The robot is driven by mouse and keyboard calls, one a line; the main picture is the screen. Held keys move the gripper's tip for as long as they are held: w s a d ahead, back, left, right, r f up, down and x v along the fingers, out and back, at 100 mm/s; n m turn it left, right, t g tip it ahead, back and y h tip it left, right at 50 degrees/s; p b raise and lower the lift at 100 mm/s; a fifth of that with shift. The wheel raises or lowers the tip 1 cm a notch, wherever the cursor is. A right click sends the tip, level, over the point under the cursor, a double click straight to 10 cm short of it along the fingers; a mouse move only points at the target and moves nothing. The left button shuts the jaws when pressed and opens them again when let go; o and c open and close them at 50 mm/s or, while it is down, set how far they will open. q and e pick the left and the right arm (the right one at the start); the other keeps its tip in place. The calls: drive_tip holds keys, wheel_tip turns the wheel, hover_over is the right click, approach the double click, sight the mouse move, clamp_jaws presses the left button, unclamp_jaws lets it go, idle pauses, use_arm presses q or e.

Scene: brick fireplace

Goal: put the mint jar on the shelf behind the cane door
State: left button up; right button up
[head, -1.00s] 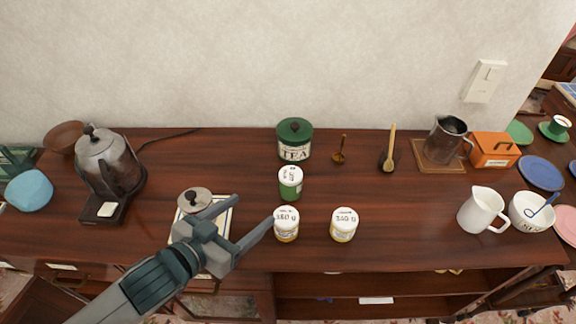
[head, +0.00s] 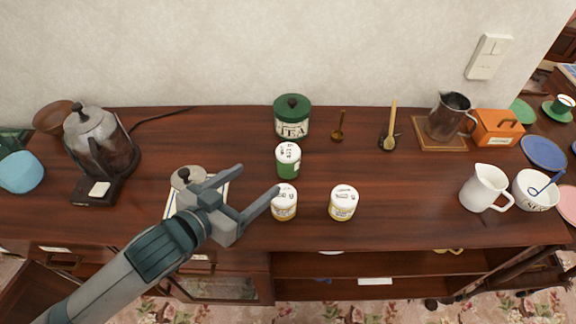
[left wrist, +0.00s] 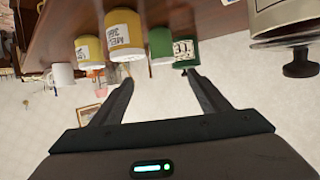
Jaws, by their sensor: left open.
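A small green jar with a white lid (head: 288,161) stands on the dark wood cabinet top, in front of the green TEA tin (head: 292,119). It looks like the mint jar, though its label is not readable. It also shows upside down in the left wrist view (left wrist: 161,46). My left gripper (head: 258,180) is open and empty, left of the green jar and close to the left yellow jar (head: 284,205). In the left wrist view its fingers (left wrist: 164,88) point toward the jars. A panelled door (head: 215,288) shows low in the cabinet front; whether it is cane is unclear. My right gripper is not in view.
Another yellow jar (head: 343,204) stands to the right. A kettle (head: 100,140) is at left and a lidded pot (head: 187,178) is partly behind my gripper. A white jug (head: 484,187) and bowl (head: 533,190) are at right. Open shelves (head: 400,263) lie below the top.

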use_arm(q)
drive_tip(key=p, duration=0.2)
approach(282, 158)
drive_tip(key=x, duration=0.5)
drive_tip(key=shift+s+d, duration=0.2)
drive_tip(key=shift+d, duration=0.05)
drive_tip(key=shift+w+d+f, duration=0.15)
drive_tip(key=shift+w+d, duration=0.05)
drive_tip(key=shift+w, duration=0.1)
drive_tip(key=shift+w+d, duration=0.15)
drive_tip(key=shift+w, duration=0.25)
drive_tip(key=p+x, duration=0.2)
drive_tip(key=x, duration=0.1)
drive_tip(key=shift+w+f, duration=0.2)
drive_tip(key=shift+w, duration=0.2)
drive_tip(key=shift+w+d+f, duration=0.15)
drive_tip(key=shift+w+f, duration=0.05)
drive_tip(key=shift+w, duration=0.05)
